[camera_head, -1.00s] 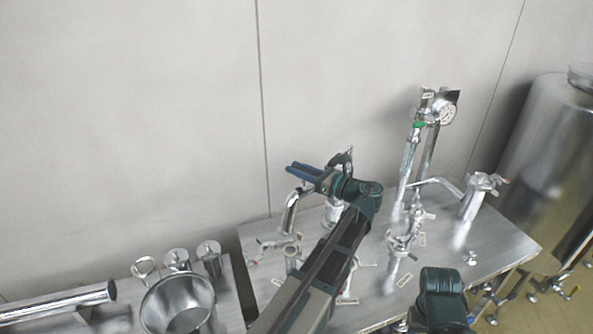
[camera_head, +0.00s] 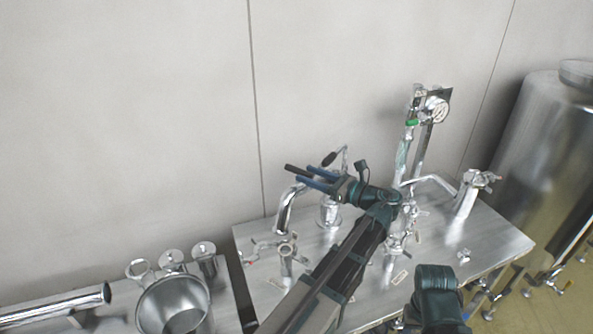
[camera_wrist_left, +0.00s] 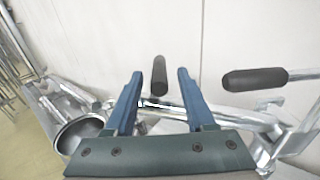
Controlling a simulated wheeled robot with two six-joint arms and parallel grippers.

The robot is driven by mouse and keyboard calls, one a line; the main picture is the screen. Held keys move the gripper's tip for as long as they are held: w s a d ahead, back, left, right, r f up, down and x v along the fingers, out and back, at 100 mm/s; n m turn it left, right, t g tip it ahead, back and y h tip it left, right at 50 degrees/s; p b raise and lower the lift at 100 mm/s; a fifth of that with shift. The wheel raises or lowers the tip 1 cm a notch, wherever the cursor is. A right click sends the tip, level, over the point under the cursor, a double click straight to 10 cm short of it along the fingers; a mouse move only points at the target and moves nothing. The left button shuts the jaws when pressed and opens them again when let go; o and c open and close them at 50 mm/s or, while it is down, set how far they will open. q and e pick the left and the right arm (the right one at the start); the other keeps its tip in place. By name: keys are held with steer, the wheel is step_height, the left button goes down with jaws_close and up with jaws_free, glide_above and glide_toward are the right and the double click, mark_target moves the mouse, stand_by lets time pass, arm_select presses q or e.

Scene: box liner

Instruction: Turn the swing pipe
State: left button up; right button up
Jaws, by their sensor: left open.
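The swing pipe (camera_head: 284,213) is a bent chrome pipe near the left end of the metal table. My left gripper (camera_head: 310,176) reaches over the table above and right of the bend, with its blue fingers open. In the left wrist view, a black grip (camera_wrist_left: 159,76) shows in the gap between the two fingers, apart from both. I cannot tell how deep it sits between them. A chrome pipe (camera_wrist_left: 235,112) runs behind the right finger. A second black grip (camera_wrist_left: 255,78) on a rod is to the right. My right gripper is not in view.
A gauge assembly (camera_head: 437,108) stands on the table (camera_head: 497,238), with clamped pipe fittings (camera_head: 467,195) on its right. A steel pot (camera_head: 172,305) and a loose pipe (camera_head: 62,302) are at lower left. A large tank (camera_head: 545,140) stands at right. The wall is close behind.

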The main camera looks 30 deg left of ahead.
arm_select(q)
steer(key=d, duration=0.7)
steer(key=shift+s+d, duration=0.25)
steer(key=shift+d, duration=0.05)
